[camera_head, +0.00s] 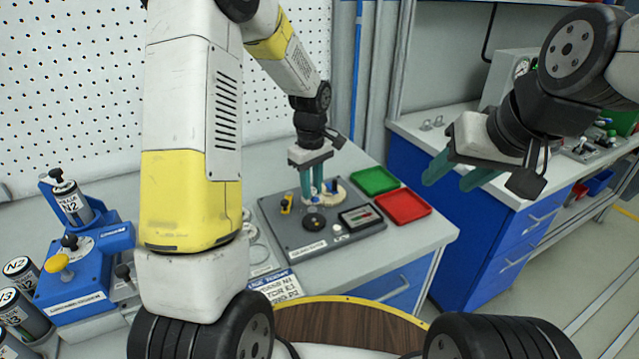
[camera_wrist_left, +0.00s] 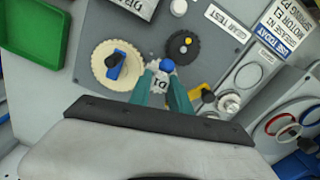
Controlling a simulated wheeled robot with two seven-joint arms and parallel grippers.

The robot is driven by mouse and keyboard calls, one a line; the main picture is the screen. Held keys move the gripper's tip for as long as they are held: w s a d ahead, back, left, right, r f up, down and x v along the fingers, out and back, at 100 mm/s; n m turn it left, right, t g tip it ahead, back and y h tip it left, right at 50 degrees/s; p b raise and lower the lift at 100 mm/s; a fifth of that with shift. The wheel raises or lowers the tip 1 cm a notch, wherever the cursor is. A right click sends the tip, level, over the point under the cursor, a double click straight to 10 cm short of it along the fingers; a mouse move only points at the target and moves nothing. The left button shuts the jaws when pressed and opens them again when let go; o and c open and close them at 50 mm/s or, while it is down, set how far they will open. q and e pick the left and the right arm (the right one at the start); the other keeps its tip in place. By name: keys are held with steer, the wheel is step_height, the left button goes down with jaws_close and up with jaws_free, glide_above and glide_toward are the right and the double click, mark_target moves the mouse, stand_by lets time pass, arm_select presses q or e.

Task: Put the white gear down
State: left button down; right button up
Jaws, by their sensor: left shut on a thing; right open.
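My left gripper (camera_head: 318,192) points down over the grey gear test board (camera_head: 285,240). In the left wrist view its teal fingers (camera_wrist_left: 162,92) are shut on a small white gear (camera_wrist_left: 159,84) with dark lettering and a blue knob next to it. A larger cream gear (camera_wrist_left: 104,63) with a blue handle on a dark mount lies left of the fingers; it also shows in the head view (camera_head: 339,189). A black gear (camera_wrist_left: 183,50) sits just above right. Whether the held gear touches the board is unclear. My right gripper (camera_head: 458,172) is open and empty, away from the board.
A green tray (camera_head: 375,180) and a red tray (camera_head: 403,207) lie right of the board. A blue fixture (camera_head: 90,268) and labelled cylinders (camera_head: 18,310) stand at the left. A yellow part (camera_head: 287,204) sits on the board. A gap separates this bench from the blue-drawer bench.

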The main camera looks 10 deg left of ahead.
mark_target(312, 190)
arm_select(q)
steer(key=shift+w+f, duration=0.1)
steer(key=shift+f, duration=1.7)
steer(key=c, duration=1.2)
jaws_free()
steer(key=shift+f, duration=0.1)
